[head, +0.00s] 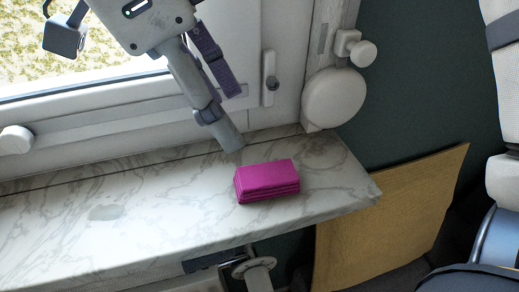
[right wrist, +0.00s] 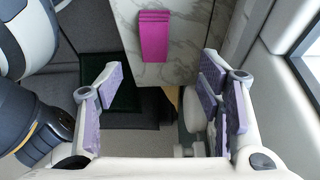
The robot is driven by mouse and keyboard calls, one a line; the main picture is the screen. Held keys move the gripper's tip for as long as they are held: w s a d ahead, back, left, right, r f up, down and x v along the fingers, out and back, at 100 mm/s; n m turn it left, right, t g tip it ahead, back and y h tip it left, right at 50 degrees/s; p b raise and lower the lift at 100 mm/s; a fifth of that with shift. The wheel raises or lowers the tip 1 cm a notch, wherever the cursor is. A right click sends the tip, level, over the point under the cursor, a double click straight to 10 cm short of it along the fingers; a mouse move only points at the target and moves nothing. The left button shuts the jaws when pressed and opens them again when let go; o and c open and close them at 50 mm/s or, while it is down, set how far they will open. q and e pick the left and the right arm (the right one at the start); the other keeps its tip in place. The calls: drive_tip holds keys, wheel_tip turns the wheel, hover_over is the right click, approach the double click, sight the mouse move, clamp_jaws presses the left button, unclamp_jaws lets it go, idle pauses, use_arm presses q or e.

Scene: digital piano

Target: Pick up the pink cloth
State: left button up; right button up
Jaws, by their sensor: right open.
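The pink cloth (head: 267,180) is folded into a thick layered block. It lies on the marble sill (head: 160,222), near the sill's right end in the head view. In the right wrist view the cloth (right wrist: 154,36) shows at the top centre, beyond the fingers. My right gripper (head: 140,62) is at the top of the head view, up and left of the cloth and apart from it. In the wrist view the right gripper (right wrist: 161,78) has its padded fingers spread wide with nothing between them. My left gripper is not in view.
A window frame (head: 85,122) with a handle (head: 270,78) runs behind the sill. A round white fitting (head: 334,98) is at the back right corner. A tan board (head: 385,222) stands below the sill's right end. The sill left of the cloth is clear.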

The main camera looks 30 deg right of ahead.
sight(266, 172)
drive_tip(key=x, duration=1.1)
drive_tip(key=shift+s+r, duration=0.15)
drive_tip(key=shift+s, duration=0.25)
drive_tip(key=c, duration=1.1)
